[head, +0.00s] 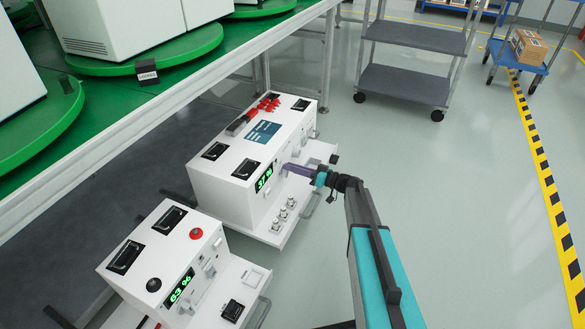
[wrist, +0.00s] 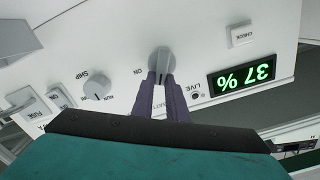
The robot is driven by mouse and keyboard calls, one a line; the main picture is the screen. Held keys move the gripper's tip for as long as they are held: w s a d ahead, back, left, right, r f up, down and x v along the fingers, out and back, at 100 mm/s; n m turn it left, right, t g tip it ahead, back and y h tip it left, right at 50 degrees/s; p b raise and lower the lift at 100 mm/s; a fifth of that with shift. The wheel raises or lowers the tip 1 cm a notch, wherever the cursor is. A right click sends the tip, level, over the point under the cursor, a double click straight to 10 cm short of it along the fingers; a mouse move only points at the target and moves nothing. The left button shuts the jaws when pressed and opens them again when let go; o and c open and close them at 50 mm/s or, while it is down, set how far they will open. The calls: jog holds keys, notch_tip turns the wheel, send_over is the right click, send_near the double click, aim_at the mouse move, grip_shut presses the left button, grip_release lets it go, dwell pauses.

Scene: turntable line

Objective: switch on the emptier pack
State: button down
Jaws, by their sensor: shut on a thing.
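The larger white pack (head: 225,185) stands at the back and its green display (head: 264,178) reads 37 %. The smaller white pack (head: 150,245) stands in front and its display (head: 181,288) reads 63 %. My gripper (head: 285,168) is at the front face of the 37 % pack. In the wrist view, its purple fingers (wrist: 161,80) are shut on a grey knob (wrist: 162,58) marked ON at one side. The fingers partly hide the knob's lower label. The small LIVE lamp (wrist: 195,97) beside it looks dark. The 37 % display (wrist: 241,76) appears upside down.
A second knob (wrist: 97,88) marked RUN and SHIP and a CHECK button (wrist: 242,36) are on the same face. A green-topped table (head: 215,75) stands behind the packs.

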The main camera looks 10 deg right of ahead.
jog(key=shift+w+d+f+m+p, duration=0.15)
jog(key=shift+f+m+p, duration=0.2)
jog(key=shift+m+p, duration=1.25)
jog(key=shift+w+d+f+m+p, duration=0.1)
jog(key=shift+f+m+p, duration=0.4)
jog(key=shift+m, duration=2.05)
jog(key=shift+w+d+f+m+p, duration=0.15)
jog(key=shift+m+p, duration=1.1)
jog(key=shift+m, duration=0.8)
jog(key=c, duration=1.7)
grip_release()
jog(key=shift+c, duration=0.2)
jog(key=p+v, duration=0.3)
jog(key=v, duration=1)
jog(key=shift+s+d, duration=0.25)
jog(key=shift+d, duration=0.1)
jog(key=shift+a, duration=0.1)
